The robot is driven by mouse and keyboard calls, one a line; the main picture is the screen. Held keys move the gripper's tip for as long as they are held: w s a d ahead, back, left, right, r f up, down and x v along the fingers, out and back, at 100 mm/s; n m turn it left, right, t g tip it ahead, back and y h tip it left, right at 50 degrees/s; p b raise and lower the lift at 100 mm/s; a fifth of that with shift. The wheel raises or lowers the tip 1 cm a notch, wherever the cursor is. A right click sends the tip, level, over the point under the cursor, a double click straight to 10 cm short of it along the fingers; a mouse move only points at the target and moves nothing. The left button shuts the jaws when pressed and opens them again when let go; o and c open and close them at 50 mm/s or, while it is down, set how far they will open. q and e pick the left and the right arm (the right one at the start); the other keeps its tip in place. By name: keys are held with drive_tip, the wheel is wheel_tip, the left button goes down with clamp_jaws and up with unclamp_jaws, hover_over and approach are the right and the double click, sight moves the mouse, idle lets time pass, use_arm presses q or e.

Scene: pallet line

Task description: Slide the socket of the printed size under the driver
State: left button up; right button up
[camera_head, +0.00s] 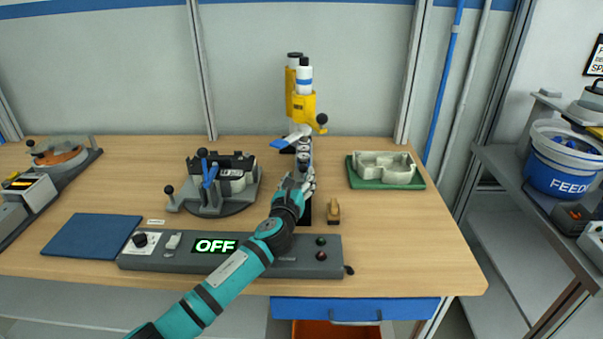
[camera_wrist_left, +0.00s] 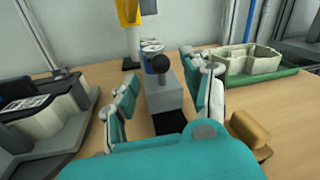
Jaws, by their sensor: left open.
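The yellow driver (camera_head: 303,104) stands upright at the back of the bench; its yellow body also shows at the top of the wrist view (camera_wrist_left: 128,12). In front of it is a narrow slide with a grey block and black knob (camera_wrist_left: 161,88). Round silver and blue pieces (camera_wrist_left: 151,46), perhaps sockets, sit behind the block. My left gripper (camera_head: 304,176) is over the slide. In the wrist view its fingers (camera_wrist_left: 160,82) are spread on either side of the block, with no clear contact. The gripper hides much of the slide in the head view. No printed size is readable.
A grey control box (camera_head: 195,262) with a lit OFF display lies in front, under my arm. A clamp fixture (camera_head: 215,197) stands left, a green tray (camera_head: 417,183) with a pale casting right. A small brown block (camera_head: 334,212) sits beside the slide. The right bench front is clear.

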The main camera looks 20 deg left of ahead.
sight(302, 171)
use_arm(q)
drive_tip(key=shift+w+a, duration=0.15)
drive_tip(key=shift+w, duration=1.6)
clamp_jaws()
